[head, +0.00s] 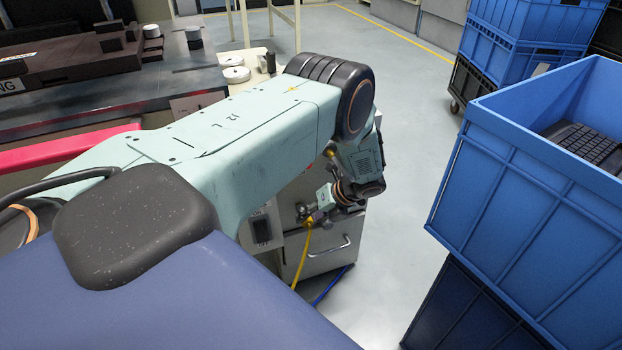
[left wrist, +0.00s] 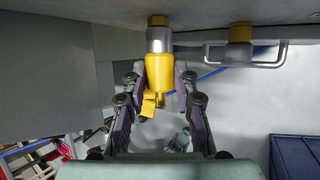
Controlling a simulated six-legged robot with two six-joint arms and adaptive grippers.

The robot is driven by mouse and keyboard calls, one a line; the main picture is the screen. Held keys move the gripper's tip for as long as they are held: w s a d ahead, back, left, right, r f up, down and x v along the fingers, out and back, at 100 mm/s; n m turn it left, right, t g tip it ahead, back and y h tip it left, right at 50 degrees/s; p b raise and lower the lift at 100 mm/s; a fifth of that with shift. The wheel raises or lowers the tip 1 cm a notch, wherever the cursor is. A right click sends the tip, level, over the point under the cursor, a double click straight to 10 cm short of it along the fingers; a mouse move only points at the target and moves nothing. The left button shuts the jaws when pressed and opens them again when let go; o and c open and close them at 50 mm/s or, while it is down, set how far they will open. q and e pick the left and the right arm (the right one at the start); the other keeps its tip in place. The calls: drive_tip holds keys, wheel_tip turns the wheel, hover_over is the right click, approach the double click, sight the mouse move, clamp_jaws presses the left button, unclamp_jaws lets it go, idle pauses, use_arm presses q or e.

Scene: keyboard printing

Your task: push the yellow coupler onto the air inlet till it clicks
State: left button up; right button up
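The yellow coupler (left wrist: 166,72) is in the middle of the left wrist view, between the two fingers of my left gripper (left wrist: 162,82). The fingers appear closed on its sides. A silver collar (left wrist: 159,40) is at its upper end, directly below the brass air inlet (left wrist: 158,20) on the grey panel. They line up and appear to meet; I cannot tell if they are locked. In the head view my left gripper (head: 322,212) is at the cabinet front, and the yellow hose (head: 302,258) hangs from it. The coupler is mostly hidden there. My right gripper is out of view.
The cabinet (head: 322,262) has a drawer handle and a switch (head: 262,230). A blue hose (head: 330,287) lies below. Blue crates (head: 530,190) stand at the right, with free floor between.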

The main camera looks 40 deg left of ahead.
use_arm(q)
drive_tip(key=o, duration=0.5)
drive_tip(key=shift+o, duration=0.2)
drive_tip(key=shift+s+d+p, duration=0.45)
drive_tip(key=shift+d+p, duration=0.1)
drive_tip(key=shift+d, duration=0.35)
drive_tip(key=shift+s+d+p, duration=0.5)
drive_tip(key=shift+d, duration=0.35)
drive_tip(key=shift+s+d+p, duration=0.45)
drive_tip(key=shift+d+p, duration=0.1)
drive_tip(key=shift+d, duration=0.35)
